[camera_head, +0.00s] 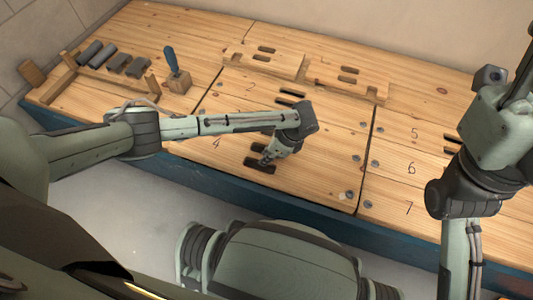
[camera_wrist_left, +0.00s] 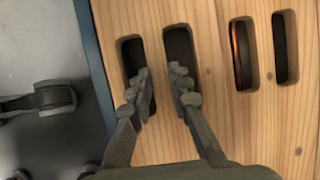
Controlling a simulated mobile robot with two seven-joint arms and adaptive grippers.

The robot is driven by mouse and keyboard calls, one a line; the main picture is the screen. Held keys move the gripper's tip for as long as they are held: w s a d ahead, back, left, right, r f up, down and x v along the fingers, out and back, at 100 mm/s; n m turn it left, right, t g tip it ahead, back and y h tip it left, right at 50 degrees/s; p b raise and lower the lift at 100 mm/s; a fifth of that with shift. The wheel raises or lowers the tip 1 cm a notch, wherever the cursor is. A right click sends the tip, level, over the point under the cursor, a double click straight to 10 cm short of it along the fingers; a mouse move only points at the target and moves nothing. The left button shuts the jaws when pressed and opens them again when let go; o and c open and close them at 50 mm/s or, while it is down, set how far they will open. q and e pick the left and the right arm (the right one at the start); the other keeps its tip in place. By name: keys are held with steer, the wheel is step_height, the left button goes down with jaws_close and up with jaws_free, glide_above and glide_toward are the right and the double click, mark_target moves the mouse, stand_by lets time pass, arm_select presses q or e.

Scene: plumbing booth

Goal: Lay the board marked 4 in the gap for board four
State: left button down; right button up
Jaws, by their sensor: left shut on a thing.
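The board marked 4 (camera_head: 225,158) is pale wood with dark hand slots. It lies at the front of the bench, its front edge along the blue bench side. My left gripper (camera_head: 265,160) reaches down onto its front slots. In the left wrist view its fingers (camera_wrist_left: 160,88) go into two neighbouring slots and are shut on the wood strip between them, part of board 4 (camera_wrist_left: 154,25). The gap itself is not visible as an opening; whether the board is fully seated, I cannot tell. My right gripper is at the right edge, its fingers partly cut off.
A blue-handled tool (camera_head: 171,60) stands in a block at the left, beside a wooden rack (camera_head: 105,82). Boards marked 5, 6 and 7 (camera_head: 395,185) lie at the right.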

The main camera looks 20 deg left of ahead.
arm_select(q)
steer(key=shift+f+b, duration=0.3)
steer(key=shift+f, duration=0.65)
steer(key=shift+p, duration=0.4)
stand_by(0.5)
steer(key=c, duration=1.3)
jaws_free()
steer(key=shift+c, duration=0.2)
steer(key=shift+f, duration=0.1)
steer(key=v, duration=1.2)
